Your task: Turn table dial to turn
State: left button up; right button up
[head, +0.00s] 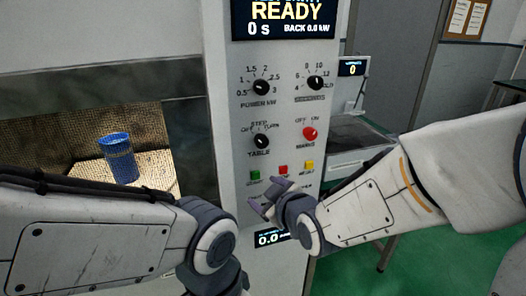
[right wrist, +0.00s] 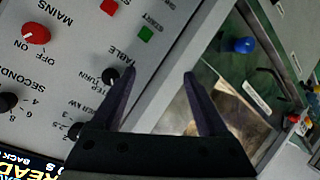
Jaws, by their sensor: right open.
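The TABLE dial (head: 261,142) is a black knob on the grey control panel, with the labels OFF, STEP and TURN around it. Which label its pointer faces is too small to tell. My right gripper (head: 268,199) is open and empty, in front of the panel's lower part, below the dial in the head view. In the right wrist view the dial (right wrist: 110,76) lies just left of the left fingertip of my right gripper (right wrist: 159,73), outside the gap between the fingers. My left arm comes in from the left; its fingers are out of view.
The POWER KW knob (head: 261,87), the SECONDS knob (head: 316,83) and the red MAINS knob (head: 309,133) surround the dial. Green, red (head: 283,170) and yellow buttons sit below it. A display (head: 285,15) reads READY. A blue cup (head: 120,158) stands in the open chamber at left.

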aim_at(263, 143)
jog(key=w+d+r+n+t+b, duration=0.1)
jog(key=w+d+r+n+t, duration=0.15)
jog(key=w+r+t, duration=0.2)
jog(key=shift+m+t, duration=0.35)
jog(key=shift+m, duration=0.1)
jog(key=p+x, duration=0.2)
jog(key=x, duration=0.8)
jog(key=shift+w, duration=0.15)
